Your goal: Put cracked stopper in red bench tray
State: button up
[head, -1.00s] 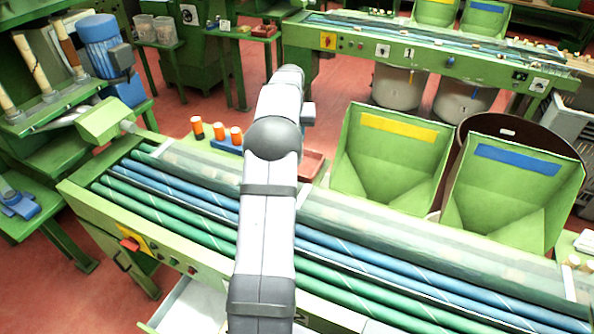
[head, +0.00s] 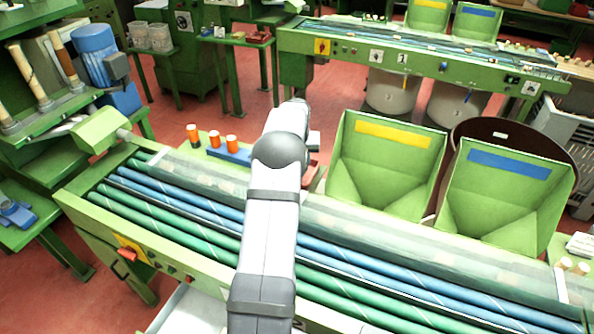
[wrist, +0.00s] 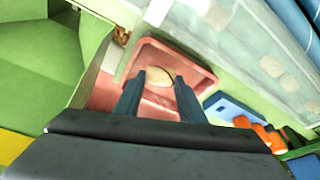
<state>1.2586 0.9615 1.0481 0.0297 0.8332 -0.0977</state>
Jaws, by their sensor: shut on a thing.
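In the wrist view, my gripper (wrist: 158,84) is shut on a pale tan stopper (wrist: 160,74), which sits between the fingertips. The picture is too small to show a crack on it. The red tray (wrist: 150,54) lies behind and below the stopper in this view, with the stopper seen against its inside. I cannot tell whether the stopper touches the tray floor. In the head view, my arm hides the gripper and stopper, and only a bit of the red tray (head: 311,170) shows beside the arm.
Green bins with a yellow label (head: 393,135) and a blue label (head: 510,163) stand to the right. A roller conveyor (head: 180,200) with a clear cover runs across the front.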

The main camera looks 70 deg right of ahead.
jog(key=shift+f+p, duration=0.7)
jog(key=shift+f, duration=1.15)
jog(key=shift+f, duration=0.2)
jog(key=o, duration=0.7)
jog(key=shift+r, duration=0.1)
jog(key=shift+a+r, duration=0.15)
jog(key=shift+r, duration=0.5)
jog(key=b+v, duration=0.3)
jog(key=v, duration=0.8)
jog(key=shift+s, duration=0.15)
